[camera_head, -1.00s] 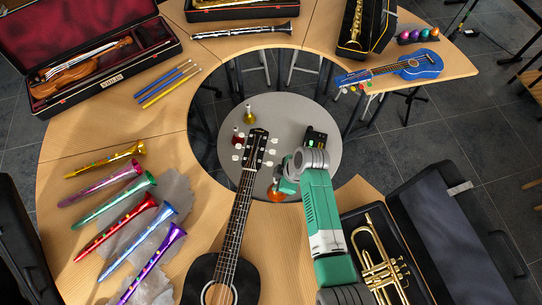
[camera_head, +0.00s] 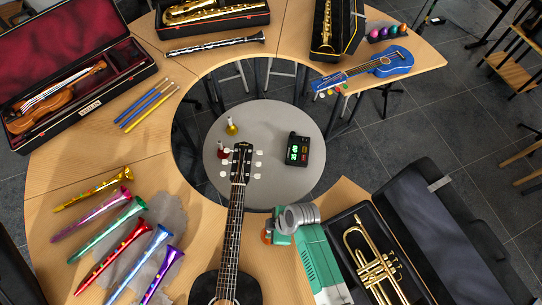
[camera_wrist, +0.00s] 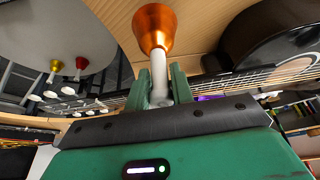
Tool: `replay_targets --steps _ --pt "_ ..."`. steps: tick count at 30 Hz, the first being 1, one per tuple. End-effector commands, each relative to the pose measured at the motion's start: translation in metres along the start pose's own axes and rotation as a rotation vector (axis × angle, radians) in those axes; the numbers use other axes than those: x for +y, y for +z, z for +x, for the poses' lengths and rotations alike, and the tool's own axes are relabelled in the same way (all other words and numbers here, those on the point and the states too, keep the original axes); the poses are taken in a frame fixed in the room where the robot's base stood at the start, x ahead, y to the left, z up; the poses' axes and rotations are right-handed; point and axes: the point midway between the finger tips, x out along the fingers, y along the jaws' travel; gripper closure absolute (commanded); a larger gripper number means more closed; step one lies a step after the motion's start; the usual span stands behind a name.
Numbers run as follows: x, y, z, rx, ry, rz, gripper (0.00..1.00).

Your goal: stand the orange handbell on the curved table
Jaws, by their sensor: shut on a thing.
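The orange handbell (camera_head: 267,236) is at my gripper (camera_head: 277,231), near the front inner edge of the curved wooden table (camera_head: 90,148), right of the guitar neck. In the wrist view my gripper (camera_wrist: 160,88) is shut on the pale handle of the orange handbell (camera_wrist: 154,27). Its cup extends beyond the green fingers, with the wood of the table behind it. In the head view my arm hides part of the bell. I cannot tell whether the bell touches the table.
An acoustic guitar (camera_head: 232,228) lies close to the left of my gripper. A trumpet in its case (camera_head: 372,262) is to the right. The round grey table (camera_head: 270,120) holds a yellow bell (camera_head: 231,127), a red bell (camera_head: 223,152) and a black device (camera_head: 298,150). Several coloured horns lie left.

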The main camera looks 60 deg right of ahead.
Motion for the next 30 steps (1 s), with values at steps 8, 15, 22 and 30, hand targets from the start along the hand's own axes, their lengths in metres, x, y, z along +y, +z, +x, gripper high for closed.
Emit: replay_targets --steps 8,15,22,30 --pt "-0.014 0.009 0.021 0.000 -0.001 0.002 1.00" --pt "-0.013 0.014 0.034 0.000 0.000 0.000 1.00" --pt "-0.013 0.016 0.038 0.000 0.001 0.000 1.00" --pt "-0.013 0.015 0.036 0.000 0.000 0.000 0.55"
